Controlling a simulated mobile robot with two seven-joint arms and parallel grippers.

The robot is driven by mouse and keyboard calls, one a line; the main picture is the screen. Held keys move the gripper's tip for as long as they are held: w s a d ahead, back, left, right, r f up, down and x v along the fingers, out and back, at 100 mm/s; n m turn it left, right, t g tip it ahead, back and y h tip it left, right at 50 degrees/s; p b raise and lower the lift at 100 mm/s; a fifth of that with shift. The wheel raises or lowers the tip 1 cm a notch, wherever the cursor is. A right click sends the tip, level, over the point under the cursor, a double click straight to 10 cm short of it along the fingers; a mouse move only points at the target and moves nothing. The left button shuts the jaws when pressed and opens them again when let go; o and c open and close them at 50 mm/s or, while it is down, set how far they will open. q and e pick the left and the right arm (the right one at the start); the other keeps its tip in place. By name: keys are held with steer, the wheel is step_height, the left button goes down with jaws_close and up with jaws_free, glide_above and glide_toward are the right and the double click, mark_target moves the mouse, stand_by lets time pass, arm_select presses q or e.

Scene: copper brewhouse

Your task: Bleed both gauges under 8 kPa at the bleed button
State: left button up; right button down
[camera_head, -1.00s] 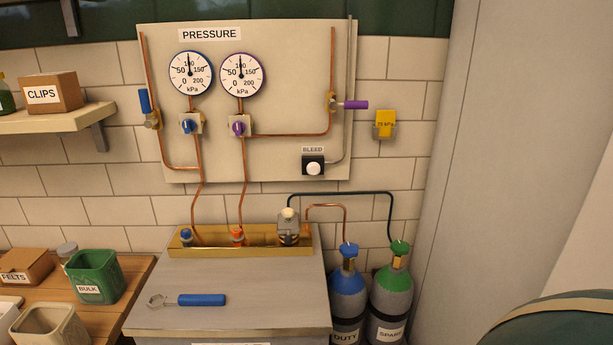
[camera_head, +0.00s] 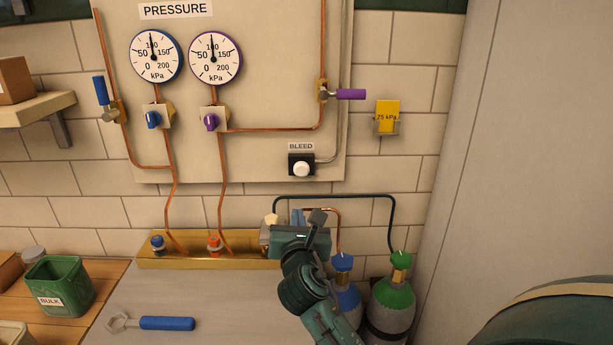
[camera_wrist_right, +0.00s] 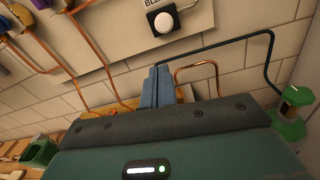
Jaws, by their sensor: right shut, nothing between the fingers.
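The blue-rimmed gauge (camera_head: 155,57) and the purple-rimmed gauge (camera_head: 215,59) hang on the pressure panel, both needles pointing nearly straight up, close to 100 kPa. The white round bleed button (camera_head: 302,168) sits in a black box under the BLEED label; it also shows at the top of the right wrist view (camera_wrist_right: 163,22). My right gripper (camera_head: 298,215) is shut and empty, its blue fingers pointing up below the button and apart from it in the picture. The fingers also show in the wrist view (camera_wrist_right: 157,80). My left gripper is out of view.
Blue valve handle (camera_head: 99,90) and purple valve handle (camera_head: 350,94) flank the panel. A brass tray (camera_head: 190,262) on the grey bench, a dark hose, and blue (camera_head: 343,263) and green (camera_head: 400,262) topped cylinders are near my right arm. A blue-handled wrench (camera_head: 166,323) lies on the bench.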

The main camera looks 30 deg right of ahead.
mark_target(300, 171)
steer(key=shift+w+d+r+n+h, duration=0.15)
steer(key=shift+d+r+n+h, duration=0.15)
steer(key=shift+r, duration=0.2)
steer(key=shift+w+d+r+n+h, duration=0.2)
steer(key=shift+d+r, duration=0.1)
steer(key=shift+r, duration=0.15)
steer(key=shift+s, duration=0.1)
steer(key=x, duration=1.3)
steer(key=shift+w+d+f, duration=0.1)
steer(key=shift+w+f, duration=0.05)
steer(key=shift+w, duration=0.35)
steer(key=shift+d, duration=0.1)
